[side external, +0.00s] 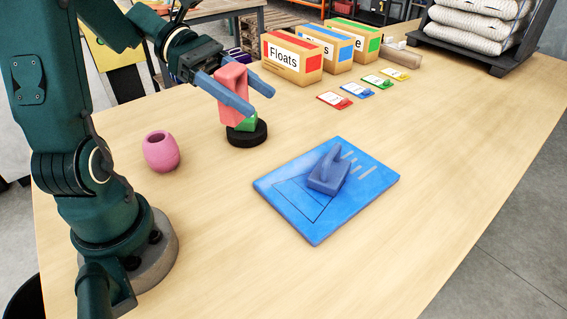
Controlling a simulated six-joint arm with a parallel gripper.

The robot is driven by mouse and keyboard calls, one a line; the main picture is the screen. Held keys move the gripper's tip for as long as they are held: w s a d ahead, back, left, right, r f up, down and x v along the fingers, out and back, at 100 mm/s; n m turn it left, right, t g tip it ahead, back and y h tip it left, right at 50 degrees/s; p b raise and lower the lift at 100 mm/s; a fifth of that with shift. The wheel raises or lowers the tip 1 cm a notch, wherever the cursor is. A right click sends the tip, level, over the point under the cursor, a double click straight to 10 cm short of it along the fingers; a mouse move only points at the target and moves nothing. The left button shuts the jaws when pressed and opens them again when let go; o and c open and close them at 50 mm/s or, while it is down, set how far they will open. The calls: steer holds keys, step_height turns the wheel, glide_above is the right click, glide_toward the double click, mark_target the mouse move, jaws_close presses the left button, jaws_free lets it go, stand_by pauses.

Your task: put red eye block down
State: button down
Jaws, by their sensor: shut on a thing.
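The red eye block (231,92) is a pinkish-red upright block between the blue fingers of my gripper (258,101). My gripper is shut on it, and the near finger hides part of its side. A green block (247,124) shows just below it, on a round black base (249,138). The red block's lower end overlaps the green block in the picture. I cannot tell whether the two touch.
A blue board (353,208) with a blue-grey block (328,176) lies at front centre. A pink pot (161,151) stands left. Cartons labelled Floats (291,58) and others stand behind, with several coloured cards (335,100) before them. The right side of the table is clear.

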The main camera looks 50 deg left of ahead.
steer(key=s+a+f+m+g, duration=0.4)
steer(key=s+f+m+g, duration=0.6)
steer(key=s+m+g, duration=0.3)
steer(key=s+a+m+g+y, duration=0.6)
steer(key=s+a+m+y, duration=0.3)
steer(key=a+y, duration=0.35)
steer(key=w+a+r+m+t+y, duration=0.3)
steer(key=a+m+t+y, duration=0.1)
steer(key=a+m+y, duration=0.3)
steer(key=w+a+r+m+t+y, duration=0.25)
steer(key=a+m+t+y, duration=0.2)
steer(key=a+m, duration=0.4)
steer(key=shift+n, duration=0.45)
steer(key=w+f, duration=0.2)
steer(key=w, duration=0.2)
steer(key=w+f, duration=0.3)
steer(key=w, duration=0.1)
steer(key=w+a+f, duration=0.1)
steer(key=w+f, duration=0.1)
steer(key=w, duration=0.2)
steer(key=shift+f, duration=2)
